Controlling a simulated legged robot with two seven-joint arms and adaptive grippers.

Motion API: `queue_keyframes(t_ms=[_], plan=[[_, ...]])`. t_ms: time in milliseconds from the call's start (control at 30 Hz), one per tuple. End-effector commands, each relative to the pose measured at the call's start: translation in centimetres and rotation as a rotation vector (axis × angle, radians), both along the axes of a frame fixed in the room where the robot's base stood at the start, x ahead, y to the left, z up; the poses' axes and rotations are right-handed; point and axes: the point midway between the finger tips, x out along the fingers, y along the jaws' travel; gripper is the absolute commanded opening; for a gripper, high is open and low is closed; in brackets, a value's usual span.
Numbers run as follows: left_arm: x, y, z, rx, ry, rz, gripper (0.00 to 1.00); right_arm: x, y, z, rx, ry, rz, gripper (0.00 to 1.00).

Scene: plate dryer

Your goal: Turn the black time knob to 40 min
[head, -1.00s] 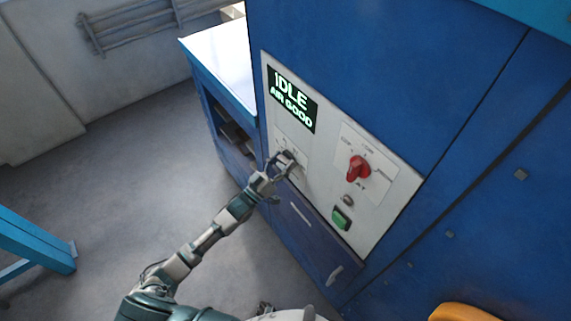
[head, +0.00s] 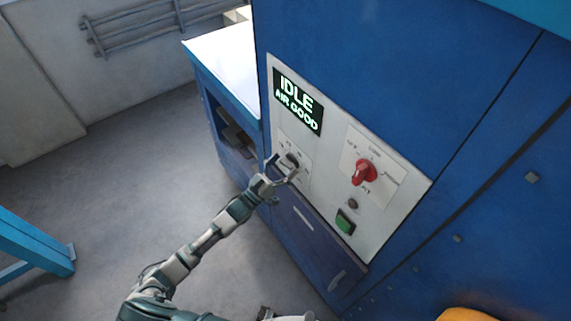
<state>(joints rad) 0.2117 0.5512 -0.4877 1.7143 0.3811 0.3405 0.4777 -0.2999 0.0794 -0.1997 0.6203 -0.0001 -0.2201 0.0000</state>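The black time knob (head: 289,160) sits on the left dial plate of the white control panel (head: 330,158), below the display. My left gripper (head: 283,168) is at this knob, with its fingers apart around or just in front of it. I cannot tell whether the fingers touch the knob. The gripper partly hides the knob and its dial markings, and the labels are too small to read. My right gripper does not show clearly in the head view.
The display (head: 298,100) reads IDLE, AIR GOOD. A red knob (head: 364,173) and a green button (head: 345,221) are on the panel to the right. A drawer (head: 305,235) with a handle is below. A white-topped counter (head: 226,64) stands to the left.

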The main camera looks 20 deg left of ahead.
Motion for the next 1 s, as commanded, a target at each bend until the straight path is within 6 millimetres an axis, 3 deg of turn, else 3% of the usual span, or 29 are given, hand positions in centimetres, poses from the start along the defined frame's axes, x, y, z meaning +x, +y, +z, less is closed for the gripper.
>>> queue_keyframes(t_ms=[267,733,1000], plan=[[-0.3,0.0,-0.4,0.003,0.005,-0.001,0.94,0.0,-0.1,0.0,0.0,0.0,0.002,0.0],[-7.5,4.9,-4.0,0.001,0.007,0.0,0.94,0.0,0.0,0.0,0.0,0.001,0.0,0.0],[-9.3,6.2,-4.8,-0.002,0.003,0.0,0.94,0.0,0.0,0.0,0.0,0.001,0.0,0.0]])
